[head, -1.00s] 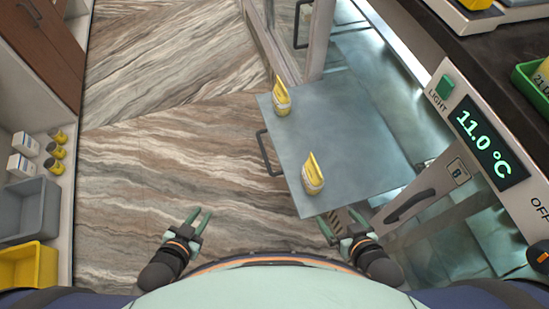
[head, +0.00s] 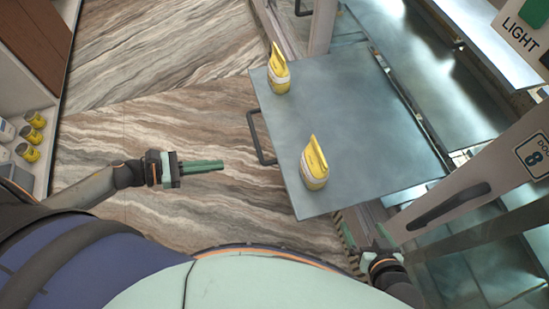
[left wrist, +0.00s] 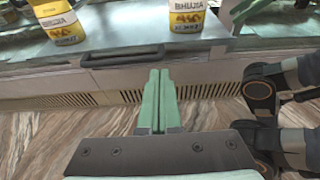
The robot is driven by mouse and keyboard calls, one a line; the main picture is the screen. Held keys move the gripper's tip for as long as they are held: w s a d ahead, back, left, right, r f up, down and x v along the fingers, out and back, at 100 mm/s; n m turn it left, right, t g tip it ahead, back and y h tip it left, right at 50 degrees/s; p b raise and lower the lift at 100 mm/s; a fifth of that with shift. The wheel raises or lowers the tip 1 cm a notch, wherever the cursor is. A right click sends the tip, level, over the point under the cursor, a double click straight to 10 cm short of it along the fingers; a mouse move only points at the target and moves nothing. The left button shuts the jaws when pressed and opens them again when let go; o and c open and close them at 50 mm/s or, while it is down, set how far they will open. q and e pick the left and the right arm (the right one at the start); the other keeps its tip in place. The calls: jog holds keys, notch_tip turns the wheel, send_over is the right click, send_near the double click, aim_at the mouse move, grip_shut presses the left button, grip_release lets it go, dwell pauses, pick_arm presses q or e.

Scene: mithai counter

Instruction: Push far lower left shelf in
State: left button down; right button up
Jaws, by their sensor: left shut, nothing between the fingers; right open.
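A metal shelf (head: 360,125) is pulled out of the cabinet, with a dark bar handle (head: 262,140) on its left edge. Two yellow bhujia packs stand on it, one at the back (head: 279,75) and one nearer me (head: 314,168). My left gripper (head: 222,164) is shut and empty, pointing right toward the shelf, apart from the handle. In the left wrist view its fingertips (left wrist: 159,72) are just below and right of the handle (left wrist: 122,57). My right gripper (head: 365,232) is open and empty by the shelf's near edge, partly hidden.
A vented base panel (left wrist: 210,92) runs below the shelf. The streaked floor (head: 160,90) left of the shelf is clear.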

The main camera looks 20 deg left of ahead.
aim_at(265, 161)
pick_arm(q)
jog(key=x, duration=0.4)
jog(key=r+x, duration=0.1)
jog(key=x, duration=0.8)
jog(key=shift+w+d, duration=0.3)
jog(key=shift+d, duration=0.1)
